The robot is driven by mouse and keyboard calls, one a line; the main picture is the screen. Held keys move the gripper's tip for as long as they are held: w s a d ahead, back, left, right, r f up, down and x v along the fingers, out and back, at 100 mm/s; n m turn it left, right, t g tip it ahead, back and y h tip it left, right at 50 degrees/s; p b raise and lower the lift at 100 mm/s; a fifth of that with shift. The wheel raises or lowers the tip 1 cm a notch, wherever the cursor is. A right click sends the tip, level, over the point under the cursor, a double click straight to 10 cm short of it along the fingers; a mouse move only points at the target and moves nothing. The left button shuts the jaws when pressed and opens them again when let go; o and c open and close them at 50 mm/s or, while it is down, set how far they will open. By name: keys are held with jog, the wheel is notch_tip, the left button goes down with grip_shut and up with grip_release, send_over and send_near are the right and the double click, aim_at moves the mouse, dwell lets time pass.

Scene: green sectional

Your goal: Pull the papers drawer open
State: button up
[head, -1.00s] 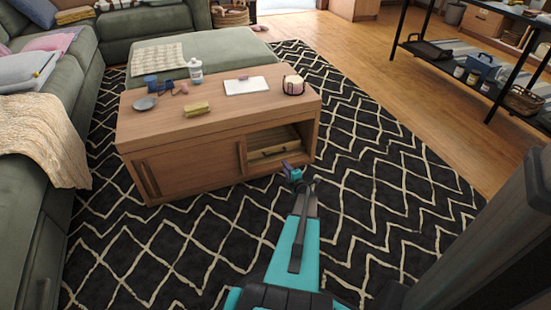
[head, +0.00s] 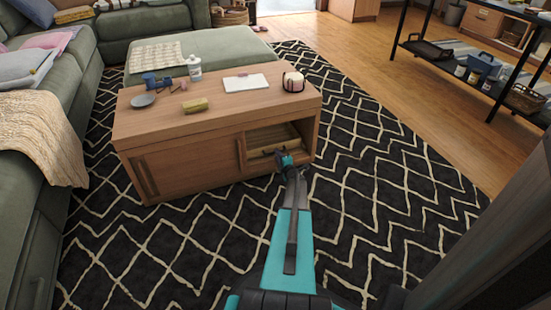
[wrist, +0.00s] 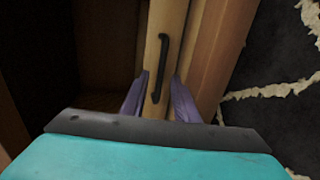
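The papers drawer (head: 260,153) is a light wooden drawer inside the open right compartment of the wooden coffee table (head: 190,160). In the wrist view its narrow front (wrist: 165,20) carries a black bar handle (wrist: 160,65). My gripper (head: 281,158) is at the compartment's opening, right by the drawer front. In the wrist view my gripper (wrist: 158,82) is open, its purple fingers on either side of the handle's near end, with visible gaps. Whether the fingertips reach around the handle in depth I cannot tell. My gripper hides the drawer's right part in the head view.
A sliding door (head: 185,168) covers the table's left part. A bottle (head: 194,67), a yellow sponge-like block (head: 195,105), a clipboard (head: 246,83) and a candle jar (head: 293,82) stand on top. The patterned rug (head: 365,180) is clear at right; a green sofa (head: 40,190) is at left.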

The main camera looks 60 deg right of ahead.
jog(key=shift+b+x, duration=0.3)
jog(key=shift+x, duration=0.9)
jog(key=shift+c, duration=0.5)
